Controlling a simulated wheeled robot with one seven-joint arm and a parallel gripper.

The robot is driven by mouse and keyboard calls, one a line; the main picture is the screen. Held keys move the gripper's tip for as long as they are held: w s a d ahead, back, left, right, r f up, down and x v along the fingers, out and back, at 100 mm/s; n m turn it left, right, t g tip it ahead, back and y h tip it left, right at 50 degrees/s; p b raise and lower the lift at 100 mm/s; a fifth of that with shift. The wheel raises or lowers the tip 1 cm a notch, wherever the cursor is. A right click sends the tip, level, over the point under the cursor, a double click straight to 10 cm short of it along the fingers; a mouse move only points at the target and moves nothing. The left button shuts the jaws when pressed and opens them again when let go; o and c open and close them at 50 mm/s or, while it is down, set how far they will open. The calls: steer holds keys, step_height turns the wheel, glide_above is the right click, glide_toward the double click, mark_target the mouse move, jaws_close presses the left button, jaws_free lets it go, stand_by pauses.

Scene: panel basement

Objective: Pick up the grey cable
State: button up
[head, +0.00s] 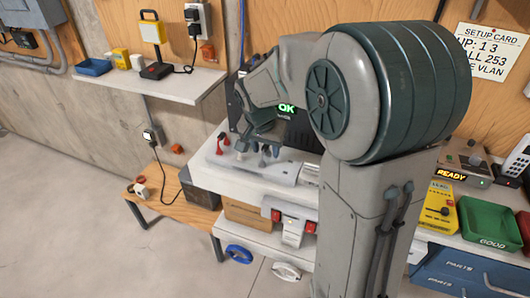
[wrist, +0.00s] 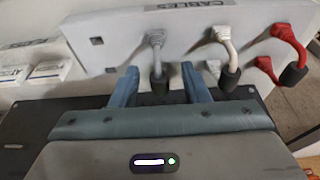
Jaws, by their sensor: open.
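The grey cable (wrist: 156,58) hangs from a pale panel marked CABLES (wrist: 110,32) in the wrist view, its dark end pointing down toward me. My gripper (wrist: 160,72) is open, with one blue finger on each side of this cable. I see a gap on both sides; contact is not visible. A white cable (wrist: 224,38) and a red cable (wrist: 287,36) hang to the right on the same panel. In the head view my gripper (head: 256,134) is low over the white bench unit, and the grey cable is hard to make out there.
A second red cable piece (wrist: 265,64) and a pale one (wrist: 213,67) sit lower on the panel. In the head view a dark screen (head: 300,130) stands close behind my gripper. A wall shelf (head: 150,82) with a lamp is to the left. Open floor lies front left.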

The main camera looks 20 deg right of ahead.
steer(key=shift+w+d+f, duration=0.1)
steer(key=shift+f, duration=0.4)
jaws_close()
steer(key=shift+r, duration=0.15)
